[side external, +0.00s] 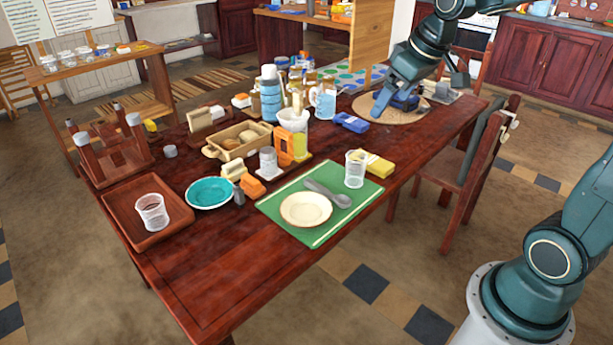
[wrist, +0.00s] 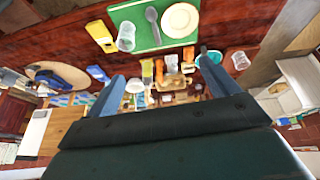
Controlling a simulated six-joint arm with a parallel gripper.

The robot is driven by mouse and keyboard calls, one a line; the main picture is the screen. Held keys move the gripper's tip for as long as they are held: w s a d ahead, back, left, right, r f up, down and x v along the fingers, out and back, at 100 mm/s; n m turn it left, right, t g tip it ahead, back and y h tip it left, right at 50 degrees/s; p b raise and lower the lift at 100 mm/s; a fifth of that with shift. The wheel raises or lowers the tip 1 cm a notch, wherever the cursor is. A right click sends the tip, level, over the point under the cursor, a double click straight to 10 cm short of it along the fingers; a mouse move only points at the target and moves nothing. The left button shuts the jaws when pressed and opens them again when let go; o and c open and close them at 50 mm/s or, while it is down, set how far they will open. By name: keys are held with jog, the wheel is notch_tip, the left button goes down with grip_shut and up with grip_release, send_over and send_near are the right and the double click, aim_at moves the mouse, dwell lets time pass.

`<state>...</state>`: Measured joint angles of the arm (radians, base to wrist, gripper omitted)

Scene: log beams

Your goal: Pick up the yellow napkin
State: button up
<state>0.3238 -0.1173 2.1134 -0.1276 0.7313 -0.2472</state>
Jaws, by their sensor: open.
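The yellow napkin (side external: 375,164) looks like a flat folded yellow block on the dark red table, beside the green placemat and a clear glass. It also shows in the wrist view (wrist: 102,36), at the upper left, outside the space between my fingers. My gripper (wrist: 161,70) is open, with its two blue fingers spread and nothing held between them. In the side view, my gripper (side external: 380,103) is above the far right part of the table, behind the napkin and apart from it.
A clear glass (side external: 355,168) stands close to the napkin's left on the green placemat (side external: 270,208), with a plate (side external: 306,209) and spoon. A blue box (side external: 350,122) lies behind the napkin. Bottles and a wooden tray (side external: 211,152) crowd the middle. The table's right edge is near the napkin.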

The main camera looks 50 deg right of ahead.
jog(key=w+d+f, duration=0.5)
jog(key=d+f, duration=0.7)
jog(key=d, duration=0.2)
jog(key=w+d+f, duration=0.5)
jog(key=d+f, duration=0.7)
jog(key=d, duration=0.1)
jog(key=shift+w+d, duration=0.2)
jog(key=shift+d, duration=0.2)
send_over(379, 163)
jog(key=s, duration=0.2)
jog(key=shift+s+d+f, duration=0.1)
jog(key=shift+s+f, duration=0.05)
jog(key=shift+f, duration=3.8)
jog(key=shift+f, duration=0.15)
jog(key=shift+x, duration=2.5)
jog(key=shift+f, duration=0.1)
jog(key=shift+c, duration=0.5)
